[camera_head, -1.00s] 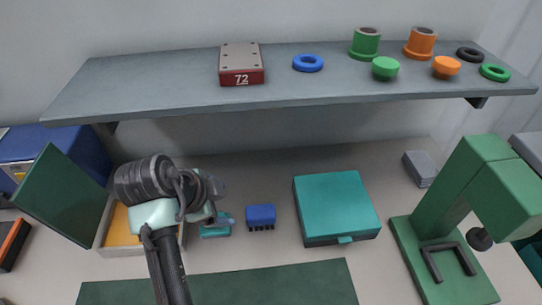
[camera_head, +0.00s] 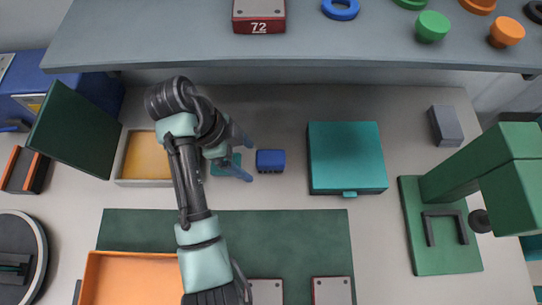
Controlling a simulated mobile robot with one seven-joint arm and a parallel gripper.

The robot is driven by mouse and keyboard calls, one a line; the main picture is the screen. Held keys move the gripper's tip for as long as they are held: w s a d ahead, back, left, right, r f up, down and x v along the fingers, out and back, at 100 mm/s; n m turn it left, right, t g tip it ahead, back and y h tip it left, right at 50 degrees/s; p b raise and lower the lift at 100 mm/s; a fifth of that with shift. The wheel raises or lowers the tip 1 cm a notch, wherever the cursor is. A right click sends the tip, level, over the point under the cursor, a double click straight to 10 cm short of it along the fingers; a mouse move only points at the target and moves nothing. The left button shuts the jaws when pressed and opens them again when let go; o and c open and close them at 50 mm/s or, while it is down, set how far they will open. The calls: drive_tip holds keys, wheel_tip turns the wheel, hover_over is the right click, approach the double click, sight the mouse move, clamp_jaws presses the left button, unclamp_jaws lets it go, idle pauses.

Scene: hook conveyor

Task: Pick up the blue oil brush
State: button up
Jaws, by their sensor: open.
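The blue oil brush (camera_head: 270,161) appears to be the small blue block on the table, left of the teal box. Dark teeth or bristles showed along its front edge earlier. My gripper (camera_head: 247,159) is open and empty, just left of the blue block in the picture. Its two fingers are spread and point right toward the block. I cannot tell how high the fingers are above the table. A teal item (camera_head: 226,166) lies under my gripper and is partly hidden by it.
A closed teal box (camera_head: 346,158) stands right of the blue block. An open tray with yellow inside (camera_head: 148,157) and a green lid (camera_head: 75,130) is at left. A green press (camera_head: 440,235) stands at right, a shelf (camera_head: 180,35) above, an orange tray (camera_head: 130,275) in front.

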sight(269, 157)
drive_tip(key=d+p, duration=0.1)
drive_tip(key=d, duration=0.3)
drive_tip(key=shift+d+r, duration=0.1)
drive_tip(key=shift+d, duration=0.2)
drive_tip(key=shift+d+p, duration=0.35)
drive_tip(key=shift+p, duration=0.05)
drive_tip(key=shift+d+f, duration=0.1)
drive_tip(key=shift+f, duration=0.55)
drive_tip(key=shift+c, duration=0.2)
clamp_jaws()
